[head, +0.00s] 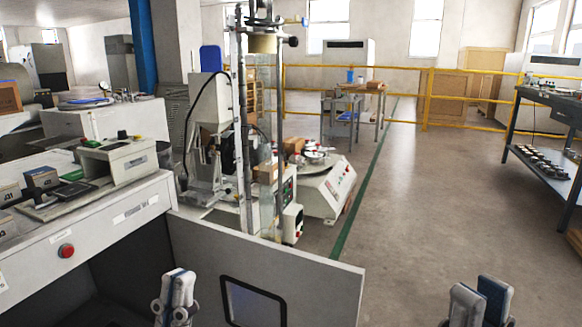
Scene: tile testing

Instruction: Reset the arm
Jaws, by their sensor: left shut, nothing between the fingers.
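My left gripper (176,296) shows at the bottom edge of the head view, left of centre, in front of the grey cabinet panel. Its grey and blue fingers are together with nothing between them. My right gripper (481,301) shows at the bottom right, over the open floor. Its two grey and blue fingers stand side by side, and I see no object in them. How far apart they are is hard to judge from this angle. Both grippers point upward in the picture, and their arms are mostly out of view.
A white workbench (100,217) with a red button (66,250) and small instruments stands at the left. Its grey side panel (258,262) reaches toward the middle. A testing machine (211,105) stands behind it. A dark shelf table (545,165) is at the right. The floor (425,200) between is clear.

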